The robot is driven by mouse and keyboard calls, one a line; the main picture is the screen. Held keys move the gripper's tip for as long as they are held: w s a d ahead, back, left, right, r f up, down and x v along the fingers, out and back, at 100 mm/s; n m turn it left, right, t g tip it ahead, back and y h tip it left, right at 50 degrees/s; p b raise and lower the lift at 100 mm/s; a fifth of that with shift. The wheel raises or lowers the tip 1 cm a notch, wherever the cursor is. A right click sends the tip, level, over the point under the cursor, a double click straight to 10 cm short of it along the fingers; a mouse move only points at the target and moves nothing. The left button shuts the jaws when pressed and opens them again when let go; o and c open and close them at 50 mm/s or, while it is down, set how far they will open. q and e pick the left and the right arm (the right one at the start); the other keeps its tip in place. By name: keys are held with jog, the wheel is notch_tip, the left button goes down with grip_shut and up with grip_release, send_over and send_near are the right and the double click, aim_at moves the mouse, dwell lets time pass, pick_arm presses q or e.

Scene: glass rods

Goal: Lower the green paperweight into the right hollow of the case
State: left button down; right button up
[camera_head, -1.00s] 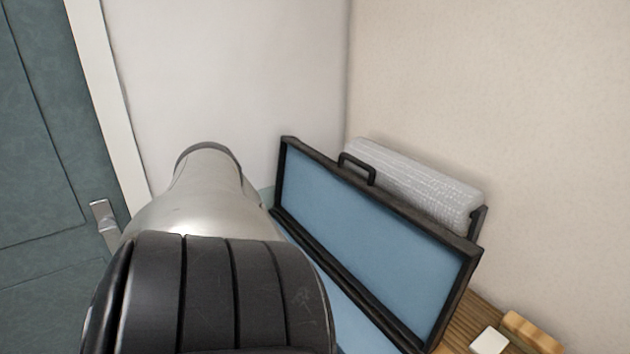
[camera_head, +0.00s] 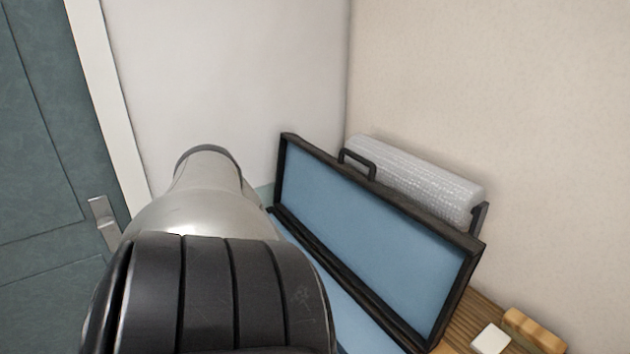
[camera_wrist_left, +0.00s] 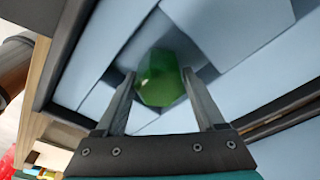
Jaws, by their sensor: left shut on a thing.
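The green paperweight (camera_wrist_left: 158,80) is between the fingers of my left gripper (camera_wrist_left: 159,74) in the left wrist view. The gripper is shut on it. Behind it is the blue-lined interior of the open case (camera_wrist_left: 110,48), with foam blocks and recesses around it. I cannot tell how deep the paperweight sits or whether it touches the foam. In the head view, the case's raised lid (camera_head: 375,240) has a dark frame and blue lining. My own arm covers most of the case's base there, and hides the left gripper and paperweight. My right gripper is not in view.
A roll of bubble wrap (camera_head: 415,180) stands behind the lid, near the wall. A white block (camera_head: 490,340) and a wooden piece (camera_head: 533,330) lie on the wooden table right of the case. A dark-edged case rim (camera_wrist_left: 62,60) runs beside the left gripper.

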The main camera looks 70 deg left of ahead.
pick_arm(q)
jog(key=shift+f+b, duration=0.6)
jog(key=shift+f, duration=0.15)
dwell(0.4)
grip_release()
notch_tip(320, 180, up, 15)
jog(key=s+a+p, duration=0.1)
jog(key=s+p, duration=0.1)
jog(key=p, duration=0.4)
jog(key=shift+p, duration=0.4)
